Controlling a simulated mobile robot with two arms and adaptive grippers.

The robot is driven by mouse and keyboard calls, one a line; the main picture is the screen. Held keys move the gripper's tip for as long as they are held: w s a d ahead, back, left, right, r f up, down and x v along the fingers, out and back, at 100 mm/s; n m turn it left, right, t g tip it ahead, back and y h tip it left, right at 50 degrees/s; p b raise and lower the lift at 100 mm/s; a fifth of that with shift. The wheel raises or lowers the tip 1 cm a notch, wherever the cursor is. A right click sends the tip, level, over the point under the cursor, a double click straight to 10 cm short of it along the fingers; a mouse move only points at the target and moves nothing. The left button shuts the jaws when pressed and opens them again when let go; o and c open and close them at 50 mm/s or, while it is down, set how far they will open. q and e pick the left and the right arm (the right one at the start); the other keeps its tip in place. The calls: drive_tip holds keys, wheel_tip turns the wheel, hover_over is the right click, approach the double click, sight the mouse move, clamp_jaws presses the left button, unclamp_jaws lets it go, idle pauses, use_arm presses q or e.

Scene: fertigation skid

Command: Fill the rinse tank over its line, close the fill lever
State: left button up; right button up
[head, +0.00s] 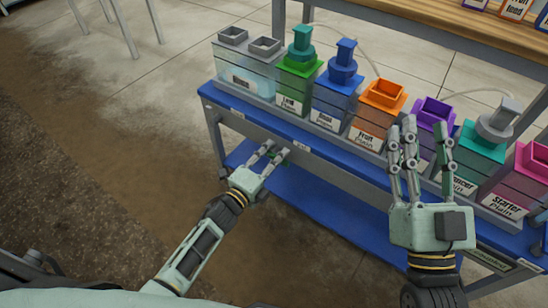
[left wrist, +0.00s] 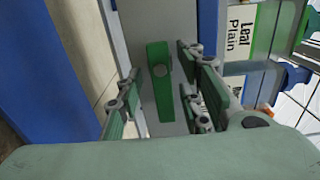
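The rinse tank (head: 245,72) is the clear tank with a grey two-opening top at the left end of the row. It holds pale blue liquid; I cannot make out its level against a line. The green fill lever (left wrist: 159,80) sits on a grey frame member in the left wrist view. My left gripper (head: 269,151) is at the front rail below the tanks. Its fingers (left wrist: 160,92) are apart on either side of the lever; contact is not clear. My right gripper (head: 424,134) is open and empty, fingers up, in front of the purple and teal tanks.
A green tank (head: 297,82), a blue tank (head: 337,90), an orange tank (head: 376,112) and more stand to the right on the blue shelf. A lower blue shelf (head: 320,207) lies beneath.

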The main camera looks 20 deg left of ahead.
use_arm(q)
drive_tip(key=v, duration=1.2)
idle(5.8)
drive_tip(key=shift+s+d+b+x, duration=0.2)
drive_tip(key=shift+d+x, duration=0.25)
drive_tip(key=shift+x, duration=1.6)
drive_tip(key=shift+s+d+b+x, duration=0.15)
drive_tip(key=shift+d+b+x, duration=0.25)
drive_tip(key=shift+x, duration=1.6)
drive_tip(key=shift+s+d+b+x, duration=0.15)
drive_tip(key=shift+d+x, duration=0.35)
drive_tip(key=shift+x, duration=1.55)
use_arm(e)
drive_tip(key=s+r+t+y, duration=0.1)
drive_tip(key=s+r+t, duration=0.3)
drive_tip(key=s+r, duration=0.1)
drive_tip(key=shift+d+r+y, duration=0.25)
drive_tip(key=shift+r+y, duration=0.05)
